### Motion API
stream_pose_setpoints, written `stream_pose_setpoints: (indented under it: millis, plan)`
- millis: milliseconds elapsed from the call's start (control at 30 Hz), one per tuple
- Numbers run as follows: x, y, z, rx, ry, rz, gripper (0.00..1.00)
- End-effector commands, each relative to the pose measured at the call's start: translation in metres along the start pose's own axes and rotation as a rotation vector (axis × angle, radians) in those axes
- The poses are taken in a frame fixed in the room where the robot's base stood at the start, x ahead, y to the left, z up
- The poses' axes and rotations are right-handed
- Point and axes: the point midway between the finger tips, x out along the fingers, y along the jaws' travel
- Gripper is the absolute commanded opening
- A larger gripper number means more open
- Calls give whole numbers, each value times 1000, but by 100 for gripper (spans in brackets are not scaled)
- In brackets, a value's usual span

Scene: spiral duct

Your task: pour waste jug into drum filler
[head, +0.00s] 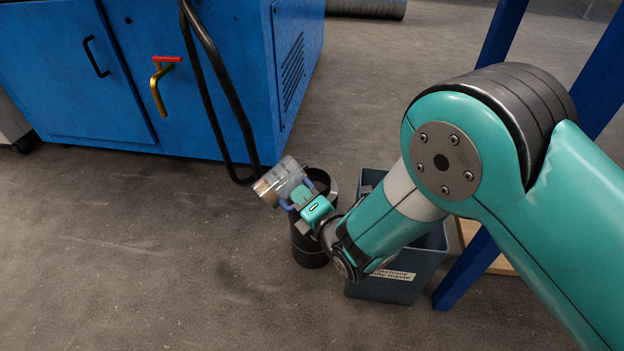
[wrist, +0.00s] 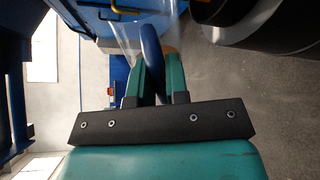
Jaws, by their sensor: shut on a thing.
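The waste jug (head: 278,181) is a clear vessel with a blue handle and some brownish colour at its lower left. It is tilted and held up beside and partly in front of a black drum (head: 310,251). My gripper (head: 302,196) is shut on the jug's blue handle, which also shows between the fingers in the wrist view (wrist: 151,48). The drum's dark round top shows behind the jug and gripper, which hide part of it. I cannot make out the filler opening clearly. A large dark round rim, probably the drum's, shows at upper right in the wrist view (wrist: 245,22).
A dark bin (head: 385,288) with a waste label stands right of the drum, under my arm. A blue cabinet (head: 190,110) with a red-handled brass valve (head: 160,82) and black hoses (head: 228,100) stands behind. Blue posts (head: 468,270) rise at right. Floor at left is clear.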

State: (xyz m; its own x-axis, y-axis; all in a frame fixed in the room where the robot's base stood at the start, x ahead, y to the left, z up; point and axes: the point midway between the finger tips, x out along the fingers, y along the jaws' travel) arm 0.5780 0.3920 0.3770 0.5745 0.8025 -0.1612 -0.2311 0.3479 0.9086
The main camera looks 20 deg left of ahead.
Motion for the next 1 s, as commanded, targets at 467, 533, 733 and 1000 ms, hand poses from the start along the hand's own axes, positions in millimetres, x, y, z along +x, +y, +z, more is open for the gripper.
stream_pose_setpoints:
  millis: [467,533,733,1000]
  plan:
    - [0,-1,0,27,4,2,0]
    - [0,-2,0,30,5,2,0]
    - [0,-2,0,42,6,3,0]
    - [0,-3,1,56,9,3,0]
